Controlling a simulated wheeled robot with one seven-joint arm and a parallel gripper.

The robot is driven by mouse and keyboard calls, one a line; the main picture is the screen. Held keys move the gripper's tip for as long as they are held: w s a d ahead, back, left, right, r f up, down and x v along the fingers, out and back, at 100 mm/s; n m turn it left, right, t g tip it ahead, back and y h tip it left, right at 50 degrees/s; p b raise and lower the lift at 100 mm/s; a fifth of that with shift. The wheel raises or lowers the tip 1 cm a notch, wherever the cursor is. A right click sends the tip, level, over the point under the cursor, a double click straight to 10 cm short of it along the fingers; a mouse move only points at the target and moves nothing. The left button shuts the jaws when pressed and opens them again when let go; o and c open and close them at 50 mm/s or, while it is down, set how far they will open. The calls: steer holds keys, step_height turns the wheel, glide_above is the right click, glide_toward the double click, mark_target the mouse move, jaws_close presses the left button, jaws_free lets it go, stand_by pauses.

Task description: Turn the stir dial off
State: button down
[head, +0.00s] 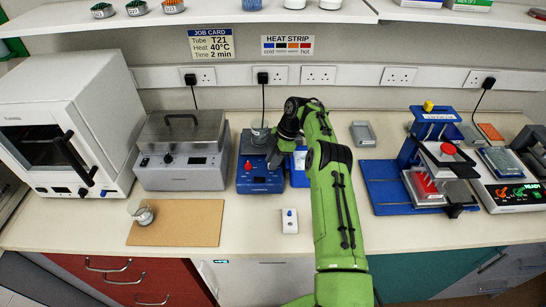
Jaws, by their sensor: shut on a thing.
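The blue stirrer (260,185) stands on the bench left of my arm, with a glass beaker (260,130) on its top. A red knob (247,166) shows at the left of its sloped front. My gripper (274,162) reaches down to the right part of that front and is shut, seemingly on the stir dial there. The gripper covers the dial, so its pointer and setting cannot be read. The fingertips are small and dark in this view.
A grey lidded bath (183,178) stands close left of the stirrer, and a white oven (60,165) farther left. A beaker (142,212) is on a brown mat (180,235). A small white switch box (289,226) sits in front. Blue press equipment (385,190) stands right of my arm.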

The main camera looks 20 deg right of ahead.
steer(key=shift+n, duration=0.6)
steer(key=shift+n+g, duration=0.3)
steer(key=c, duration=1)
jaws_free()
steer(key=shift+o, duration=0.2)
step_height(320, 180, up, 10)
steer(key=p, duration=0.6)
steer(key=shift+p, duration=0.35)
steer(key=shift+o, duration=0.3)
